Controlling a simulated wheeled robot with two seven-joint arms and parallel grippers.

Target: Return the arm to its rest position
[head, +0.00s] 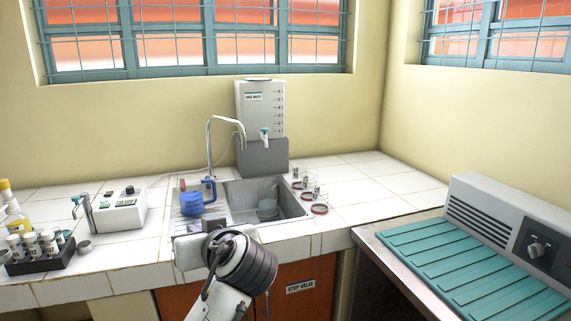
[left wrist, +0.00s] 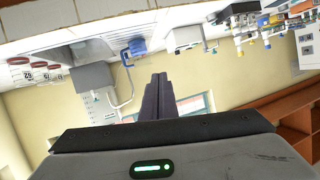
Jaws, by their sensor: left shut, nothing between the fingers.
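My left arm comes up from the bottom middle of the head view, with its dark ringed wrist joint in front of the sink cabinet. My left gripper (head: 187,232) is at the sink's front left edge in that view, partly hidden by its own housing. In the left wrist view the two dark fingers (left wrist: 158,98) are together with nothing between them. My right gripper shows in neither view.
The sink (head: 240,225) holds a clear beaker, with a blue jug (head: 197,200) left of it. A vial rack (head: 38,256) and a white device (head: 120,210) stand left. A teal-topped unit (head: 470,270) is at right.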

